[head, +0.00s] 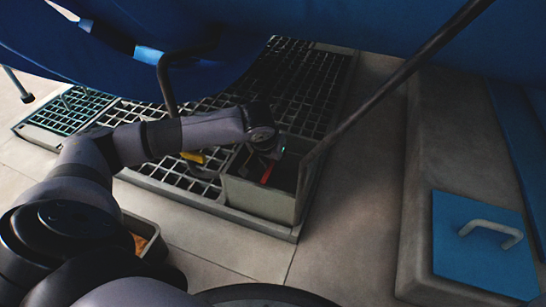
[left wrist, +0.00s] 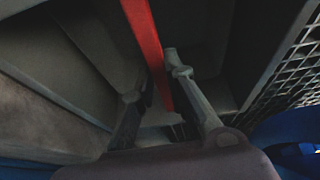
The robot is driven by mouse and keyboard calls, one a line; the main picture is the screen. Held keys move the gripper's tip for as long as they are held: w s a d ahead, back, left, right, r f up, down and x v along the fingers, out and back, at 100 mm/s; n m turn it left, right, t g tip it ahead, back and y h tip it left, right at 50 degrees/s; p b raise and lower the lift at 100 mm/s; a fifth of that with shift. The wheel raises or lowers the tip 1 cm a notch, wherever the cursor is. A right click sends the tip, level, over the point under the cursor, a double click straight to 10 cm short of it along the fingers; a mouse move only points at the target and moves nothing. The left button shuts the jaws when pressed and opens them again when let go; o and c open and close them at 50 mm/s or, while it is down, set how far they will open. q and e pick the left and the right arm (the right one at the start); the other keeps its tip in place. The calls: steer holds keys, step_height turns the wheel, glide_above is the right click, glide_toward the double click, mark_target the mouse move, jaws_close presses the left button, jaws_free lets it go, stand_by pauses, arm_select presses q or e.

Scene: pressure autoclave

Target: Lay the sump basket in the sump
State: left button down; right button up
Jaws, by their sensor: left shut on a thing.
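A grey open-topped box (head: 262,200), which looks like the sump basket, is at the front right corner of the floor grating. A red bar (head: 267,173) shows in its dark inside; it also shows in the left wrist view (left wrist: 146,40), running between grey walls. My left gripper (head: 270,156) is over the box, shut on the red bar, and its fingers (left wrist: 165,95) straddle it in the wrist view. The sump opening cannot be told apart from the box, and I cannot tell how deep the box sits. My right gripper is not in view.
A large blue vessel (head: 250,25) overhangs the grating (head: 300,75). A dark slanted bar (head: 400,75) comes down close to the box's right side. A small tray (head: 140,228) with brown contents is beside my left arm. A blue handled panel (head: 482,255) is at right.

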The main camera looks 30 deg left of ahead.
arm_select(q)
steer(key=shift+f, duration=0.3)
steer(key=c, duration=1.5)
jaws_free()
steer(key=shift+c, duration=0.2)
steer(key=v, duration=1.2)
steer(key=shift+s, duration=0.1)
